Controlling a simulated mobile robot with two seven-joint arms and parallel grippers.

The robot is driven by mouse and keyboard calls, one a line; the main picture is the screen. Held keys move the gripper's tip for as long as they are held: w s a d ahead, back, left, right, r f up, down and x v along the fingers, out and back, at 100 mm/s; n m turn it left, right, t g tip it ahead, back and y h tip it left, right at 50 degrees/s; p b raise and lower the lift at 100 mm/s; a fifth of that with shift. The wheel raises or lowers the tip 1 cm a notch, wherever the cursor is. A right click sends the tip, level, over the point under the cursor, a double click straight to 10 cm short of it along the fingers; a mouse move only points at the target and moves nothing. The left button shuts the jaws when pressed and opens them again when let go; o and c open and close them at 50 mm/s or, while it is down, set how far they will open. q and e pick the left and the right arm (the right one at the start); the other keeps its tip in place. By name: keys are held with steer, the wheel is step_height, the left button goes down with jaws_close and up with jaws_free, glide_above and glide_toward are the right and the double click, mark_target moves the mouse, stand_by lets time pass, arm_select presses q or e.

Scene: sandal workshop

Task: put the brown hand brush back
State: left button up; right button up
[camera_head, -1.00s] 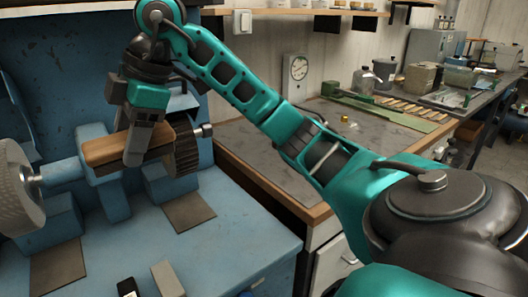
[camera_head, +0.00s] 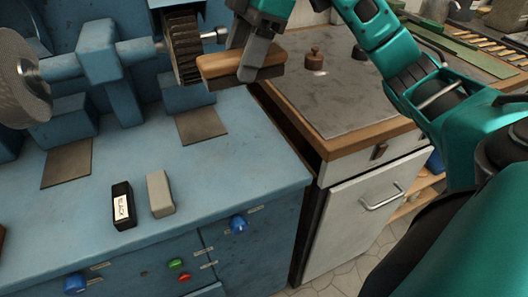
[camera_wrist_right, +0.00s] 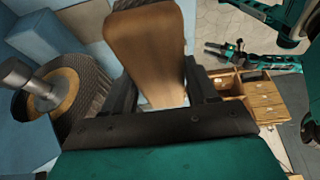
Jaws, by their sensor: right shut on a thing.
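The brown hand brush (camera_head: 212,66) has a wooden back and dark bristles below. My right gripper (camera_head: 250,68) is shut on it and holds it in the air, just right of the dark grinder wheel and above the blue bench. In the right wrist view the brush's wooden back (camera_wrist_right: 148,45) stands between the two dark fingers (camera_wrist_right: 160,95). My left gripper is not in view.
The blue bench (camera_head: 235,140) carries a grinder with a pale wheel (camera_head: 20,85) and a dark wheel (camera_head: 184,50). A black box (camera_head: 123,205) and a grey block (camera_head: 160,193) lie on its front. A worktop (camera_head: 345,95) with a small brown weight (camera_head: 314,60) stands at right.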

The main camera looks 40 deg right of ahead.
steer(key=shift+d+f, duration=0.1)
steer(key=shift+f, duration=0.3)
step_height(320, 180, down, 15)
steer(key=b, duration=0.4)
steer(key=shift+r, duration=0.15)
steer(key=shift+f, duration=0.2)
step_height(320, 180, down, 4)
steer(key=shift+s+b, duration=0.1)
steer(key=shift+b, duration=0.6)
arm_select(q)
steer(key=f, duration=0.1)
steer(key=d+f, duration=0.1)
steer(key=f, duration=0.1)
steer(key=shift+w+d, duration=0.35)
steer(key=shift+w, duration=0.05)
arm_select(e)
steer(key=shift+f, duration=0.1)
steer(key=shift+f, duration=0.2)
steer(key=o, duration=0.9)
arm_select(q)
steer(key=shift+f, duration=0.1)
arm_select(e)
steer(key=shift+o, duration=0.2)
